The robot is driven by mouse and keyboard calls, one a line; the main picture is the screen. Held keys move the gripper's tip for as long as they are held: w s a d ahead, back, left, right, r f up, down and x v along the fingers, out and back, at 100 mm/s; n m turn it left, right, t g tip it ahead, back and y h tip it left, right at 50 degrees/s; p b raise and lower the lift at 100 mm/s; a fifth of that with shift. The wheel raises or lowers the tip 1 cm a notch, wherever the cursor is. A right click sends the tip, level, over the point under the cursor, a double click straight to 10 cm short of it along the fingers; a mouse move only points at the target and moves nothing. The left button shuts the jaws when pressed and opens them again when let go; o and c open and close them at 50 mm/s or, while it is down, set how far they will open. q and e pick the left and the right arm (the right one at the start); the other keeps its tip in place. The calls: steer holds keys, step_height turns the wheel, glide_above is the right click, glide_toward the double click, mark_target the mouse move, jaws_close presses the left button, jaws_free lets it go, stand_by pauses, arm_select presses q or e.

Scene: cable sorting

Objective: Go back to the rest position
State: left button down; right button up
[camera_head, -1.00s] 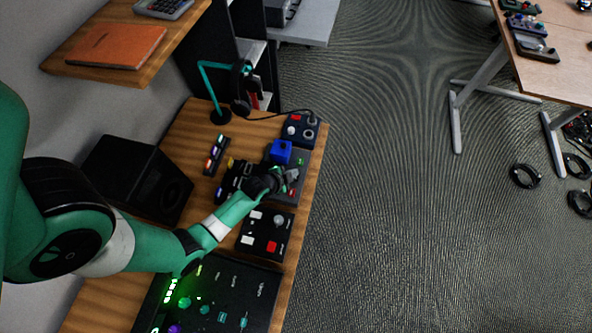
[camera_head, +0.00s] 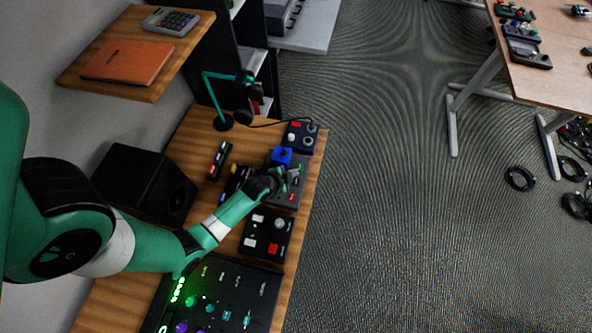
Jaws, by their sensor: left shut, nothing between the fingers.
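My left gripper (camera_head: 288,178) shows in the head view at the end of the green arm that comes in from the left. It is shut and empty, over the dark control box (camera_head: 291,197) near the desk's right edge. A blue block (camera_head: 282,155) sits on that box, just beyond the gripper. The gripper and wrist hide part of the box, and I cannot tell whether the fingers touch it. My right gripper is not in view.
The wooden desk (camera_head: 303,238) also holds a black speaker (camera_head: 140,180), a headphone stand (camera_head: 215,95), a button box (camera_head: 266,234) and a mixer panel (camera_head: 222,295). A wooden shelf (camera_head: 75,73) hangs above at left. Open carpet (camera_head: 400,220) lies to the right.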

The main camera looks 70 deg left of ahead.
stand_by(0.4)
